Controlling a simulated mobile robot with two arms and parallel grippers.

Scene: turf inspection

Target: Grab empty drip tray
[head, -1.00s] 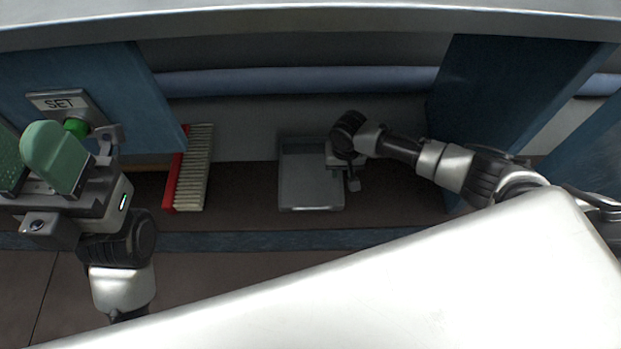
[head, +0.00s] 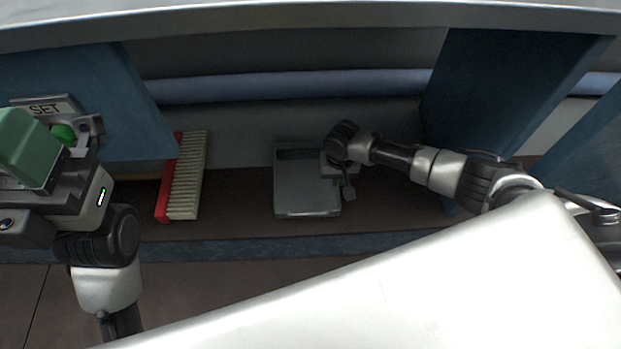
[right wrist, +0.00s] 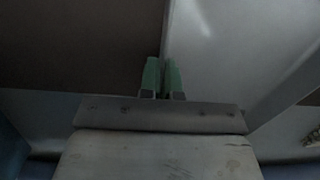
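The drip tray (head: 306,190) is a grey, shallow rectangular tray inside the low bay, and it looks empty. My right gripper (head: 340,185) reaches in from the right and is at the tray's right side. In the right wrist view, its green fingertips (right wrist: 162,78) are close together on either side of the tray's thin edge, with the pale tray face (right wrist: 215,50) to the right. My left gripper (head: 25,150), with a green finger pad, is at the far left, partly cut off by the frame; its opening cannot be judged.
A red-backed brush (head: 185,178) with pale bristles lies left of the tray, apart from it. Another blue partition (head: 485,95) bounds the bay on the right.

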